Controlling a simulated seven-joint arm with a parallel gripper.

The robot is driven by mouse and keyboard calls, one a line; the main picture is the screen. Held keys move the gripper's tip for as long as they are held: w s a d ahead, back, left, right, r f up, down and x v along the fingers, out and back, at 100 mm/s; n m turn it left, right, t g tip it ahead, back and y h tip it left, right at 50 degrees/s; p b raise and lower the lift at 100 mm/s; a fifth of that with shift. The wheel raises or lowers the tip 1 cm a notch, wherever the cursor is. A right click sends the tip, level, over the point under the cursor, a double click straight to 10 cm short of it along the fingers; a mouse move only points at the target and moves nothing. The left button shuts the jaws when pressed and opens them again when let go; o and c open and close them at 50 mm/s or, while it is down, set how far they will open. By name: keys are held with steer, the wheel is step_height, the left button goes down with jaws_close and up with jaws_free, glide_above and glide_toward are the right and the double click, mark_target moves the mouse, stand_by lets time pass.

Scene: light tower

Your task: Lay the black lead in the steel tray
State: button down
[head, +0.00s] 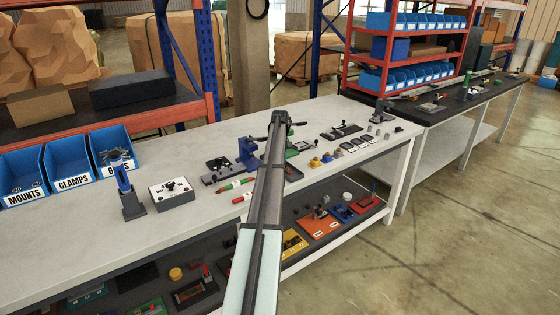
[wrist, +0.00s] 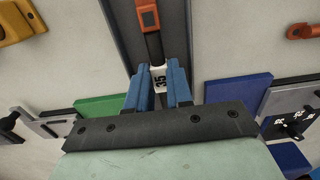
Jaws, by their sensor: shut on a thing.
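In the wrist view the blue fingers of my gripper (wrist: 160,72) are shut on a narrow dark piece, which looks like the black lead (wrist: 154,45). It has a white band marked 35 between the fingers and an orange-red patch farther out. A dark grey tray-like surface with paler edges, apparently the steel tray (wrist: 177,25), lies behind and beyond it. I cannot tell whether the lead touches it. In the head view my gripper (head: 279,122) is over the light workbench, and my arm hides most of what it holds.
Small parts and dark plates (head: 341,131) stand to the right. Blue bins (head: 65,167) are at the left.

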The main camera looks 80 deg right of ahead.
steer(key=shift+f, duration=0.15)
steer(key=c, duration=1)
jaws_free()
step_height(320, 180, up, 12)
steer(key=shift+r, duration=0.2)
